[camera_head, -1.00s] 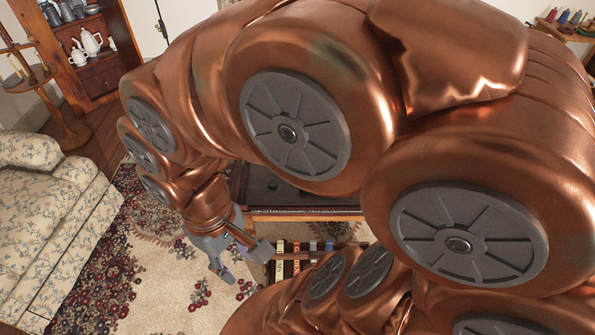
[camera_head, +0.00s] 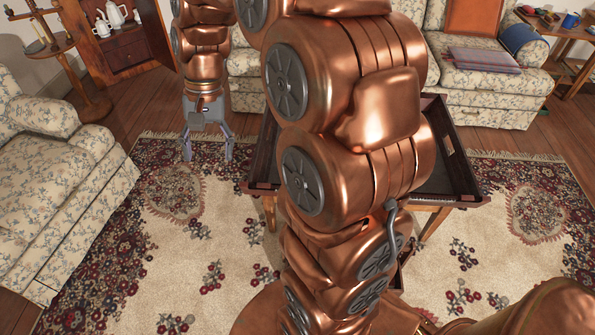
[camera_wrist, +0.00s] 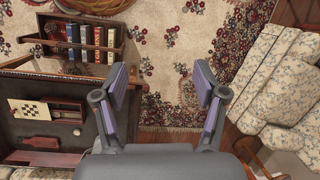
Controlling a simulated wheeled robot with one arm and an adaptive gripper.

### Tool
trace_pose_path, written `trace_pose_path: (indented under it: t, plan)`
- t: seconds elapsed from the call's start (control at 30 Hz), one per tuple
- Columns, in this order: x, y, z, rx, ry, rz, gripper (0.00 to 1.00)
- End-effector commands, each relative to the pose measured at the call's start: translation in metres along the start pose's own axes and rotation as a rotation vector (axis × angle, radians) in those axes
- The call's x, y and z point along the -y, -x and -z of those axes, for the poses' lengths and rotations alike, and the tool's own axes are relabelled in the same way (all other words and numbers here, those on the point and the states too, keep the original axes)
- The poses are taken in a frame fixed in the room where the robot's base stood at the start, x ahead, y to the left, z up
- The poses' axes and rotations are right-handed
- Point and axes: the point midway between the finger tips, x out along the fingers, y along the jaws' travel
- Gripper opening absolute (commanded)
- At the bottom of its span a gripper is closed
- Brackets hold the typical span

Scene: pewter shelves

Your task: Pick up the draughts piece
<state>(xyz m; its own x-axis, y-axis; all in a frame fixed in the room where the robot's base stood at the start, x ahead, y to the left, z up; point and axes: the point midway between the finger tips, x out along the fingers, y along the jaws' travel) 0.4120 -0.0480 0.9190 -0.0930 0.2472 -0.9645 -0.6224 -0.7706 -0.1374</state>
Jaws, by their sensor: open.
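My gripper (camera_head: 207,150) hangs open and empty, fingers down, above the rug to the left of the dark tray-topped table (camera_head: 461,190). In the wrist view my gripper (camera_wrist: 160,88) has its two purple-padded fingers wide apart with only rug between them. The table top (camera_wrist: 72,112) lies to the left of the fingers there. In the head view my arm hides most of the table top.
On the table lie a checkered board (camera_wrist: 32,111) and a reddish flat object (camera_wrist: 40,142). A rack of books (camera_wrist: 85,43) stands beyond the table. A floral armchair (camera_head: 60,190) is at left, a sofa (camera_head: 490,85) behind. Open rug (camera_head: 215,235) lies left of the table.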

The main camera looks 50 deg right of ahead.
Motion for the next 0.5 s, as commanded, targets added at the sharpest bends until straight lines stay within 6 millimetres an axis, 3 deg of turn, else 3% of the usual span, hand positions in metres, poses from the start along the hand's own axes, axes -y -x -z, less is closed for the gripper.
trace_pose_path:
  t: [0.03,0.27,0.5]
  plan:
    - [-0.001,-0.014,0.021,0.004,-0.048,0.017,0.71]
    - [-0.01,-0.039,0.107,0.015,-0.272,0.098,0.71]
    - [-0.042,-0.074,0.196,0.03,-0.516,0.173,0.71]
